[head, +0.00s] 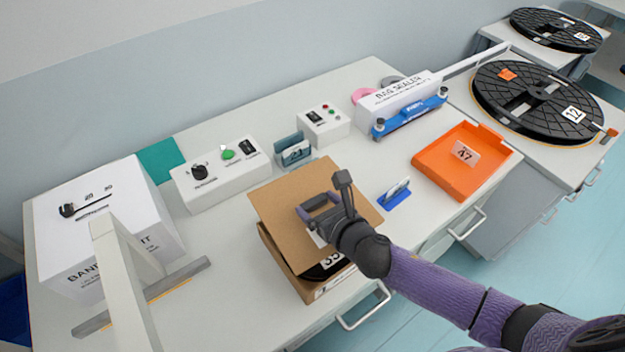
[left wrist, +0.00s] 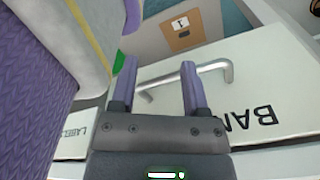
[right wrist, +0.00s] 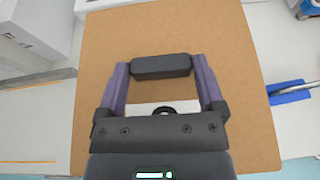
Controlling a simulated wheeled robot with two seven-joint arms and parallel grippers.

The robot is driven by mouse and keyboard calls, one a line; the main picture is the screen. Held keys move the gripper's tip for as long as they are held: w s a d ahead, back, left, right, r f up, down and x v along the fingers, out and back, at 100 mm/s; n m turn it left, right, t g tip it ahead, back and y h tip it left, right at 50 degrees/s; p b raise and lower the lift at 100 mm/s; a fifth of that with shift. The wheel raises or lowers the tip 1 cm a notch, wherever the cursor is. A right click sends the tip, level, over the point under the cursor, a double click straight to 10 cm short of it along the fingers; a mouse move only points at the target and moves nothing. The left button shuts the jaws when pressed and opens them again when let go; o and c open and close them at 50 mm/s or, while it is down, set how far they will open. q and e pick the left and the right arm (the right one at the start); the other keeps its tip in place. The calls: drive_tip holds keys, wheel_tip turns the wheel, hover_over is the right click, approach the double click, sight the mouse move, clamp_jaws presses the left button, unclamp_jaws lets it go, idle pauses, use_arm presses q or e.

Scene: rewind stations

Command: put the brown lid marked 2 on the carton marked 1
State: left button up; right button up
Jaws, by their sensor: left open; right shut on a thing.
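The brown lid (head: 282,200) is in my right gripper (head: 318,205), which is shut on its black handle (right wrist: 162,67). The lid (right wrist: 165,30) fills much of the right wrist view; a white label on it is mostly covered by the gripper, so its number is unreadable. In the head view the lid is over an open brown carton (head: 312,290), with a gap at the front edge. Inside is a black reel (head: 325,271) with a white tag. My left gripper (left wrist: 155,72) is open and empty. A brown face marked 1 (left wrist: 168,38) shows beyond it.
A white banding unit (head: 105,225) stands left, a white control box (head: 220,175) behind the carton. An orange tray (head: 428,160), a blue card holder (head: 394,198) and a bag sealer (head: 405,100) are right. Bare tabletop lies left of the carton.

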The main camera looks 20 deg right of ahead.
drive_tip(key=shift+s+d+f+y, duration=0.1)
drive_tip(key=shift+s+d+y, duration=0.15)
drive_tip(key=shift+d+y, duration=0.1)
drive_tip(key=shift+s+d+f+n, duration=0.1)
drive_tip(key=shift+s+f+n, duration=0.1)
drive_tip(key=shift+n, duration=0.1)
use_arm(q)
drive_tip(key=shift+d+r, duration=0.2)
drive_tip(key=shift+r, duration=0.35)
use_arm(e)
drive_tip(key=shift+w+f, duration=0.1)
drive_tip(key=shift+f, duration=0.05)
use_arm(q)
drive_tip(key=shift+a+r, duration=0.1)
use_arm(e)
drive_tip(key=shift+p, duration=0.45)
wheel_tip(320, 180, down, 6)
drive_tip(key=b, duration=0.5)
drive_tip(key=shift+b, duration=0.35)
use_arm(q)
drive_tip(key=f, duration=0.3)
drive_tip(key=a+f, duration=0.1)
drive_tip(key=f, duration=0.1)
drive_tip(key=shift+s, duration=0.1)
drive_tip(key=shift+d, duration=0.45)
drive_tip(key=shift+a, duration=0.15)
